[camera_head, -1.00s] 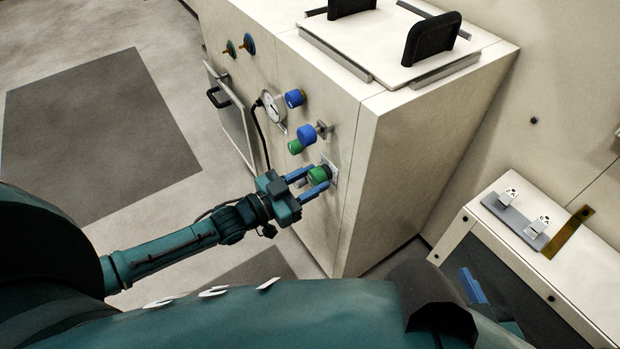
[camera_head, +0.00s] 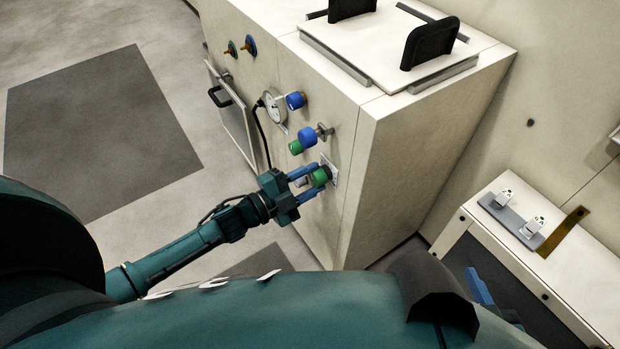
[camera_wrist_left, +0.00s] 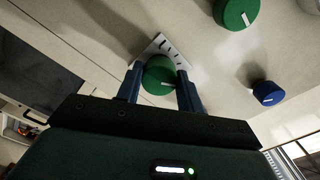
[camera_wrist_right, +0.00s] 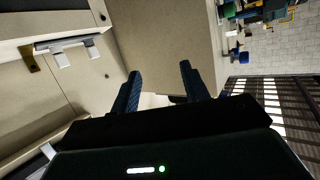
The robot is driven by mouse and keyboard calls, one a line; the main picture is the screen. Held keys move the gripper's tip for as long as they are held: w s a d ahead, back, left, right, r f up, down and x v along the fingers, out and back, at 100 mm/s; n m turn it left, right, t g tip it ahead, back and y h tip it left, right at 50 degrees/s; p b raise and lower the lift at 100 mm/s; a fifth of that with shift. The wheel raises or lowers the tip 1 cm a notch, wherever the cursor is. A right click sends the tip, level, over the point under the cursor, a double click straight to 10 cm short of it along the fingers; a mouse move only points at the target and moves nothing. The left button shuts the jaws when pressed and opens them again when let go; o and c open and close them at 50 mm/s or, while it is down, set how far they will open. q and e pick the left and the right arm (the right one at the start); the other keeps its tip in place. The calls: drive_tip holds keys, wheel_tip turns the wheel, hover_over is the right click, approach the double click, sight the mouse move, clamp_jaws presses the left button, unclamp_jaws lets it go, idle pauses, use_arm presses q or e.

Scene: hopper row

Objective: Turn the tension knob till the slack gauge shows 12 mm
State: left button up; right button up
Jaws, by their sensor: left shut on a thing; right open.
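A green knob (camera_head: 319,177) sits low on the front of the cream cabinet, with a white marked plate (camera_head: 332,174) behind it. My left gripper (camera_head: 314,179) is shut on this knob, one finger on each side. The left wrist view shows the green knob (camera_wrist_left: 159,76) with a white pointer line between the fingers, and the plate (camera_wrist_left: 166,48) with dark marks just beyond. A round white dial gauge (camera_head: 273,107) is higher on the cabinet; its reading is too small to tell. My right gripper (camera_wrist_right: 160,73) is open and empty, away from the cabinet front.
Above the held knob are another green knob (camera_head: 296,146) and blue knobs (camera_head: 307,137) (camera_head: 295,100). A door with a black handle (camera_head: 219,96) is at left. A low cream unit (camera_head: 520,262) stands at right.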

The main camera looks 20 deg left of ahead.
use_arm(q)
drive_tip(key=m, duration=0.4)
drive_tip(key=shift+m+b, duration=0.3)
drive_tip(key=shift+m, duration=0.1)
drive_tip(key=m+b, duration=0.1)
drive_tip(key=m, duration=0.3)
drive_tip(key=m+b, duration=0.1)
drive_tip(key=m, duration=0.3)
drive_tip(key=shift+b, duration=0.4)
drive_tip(key=m+b, duration=0.2)
drive_tip(key=m, duration=0.1)
drive_tip(key=shift+m, duration=0.4)
drive_tip(key=shift+r+m, duration=0.1)
drive_tip(key=shift+m, duration=0.6)
use_arm(e)
wheel_tip(320, 180, down, 6)
drive_tip(key=w+a+n, duration=0.1)
drive_tip(key=a+n, duration=0.1)
drive_tip(key=shift+w+r+y, duration=0.25)
drive_tip(key=shift+w+y, duration=0.05)
drive_tip(key=shift+y, duration=0.1)
use_arm(q)
drive_tip(key=o, duration=1)
use_arm(e)
drive_tip(key=shift+a+f, duration=0.1)
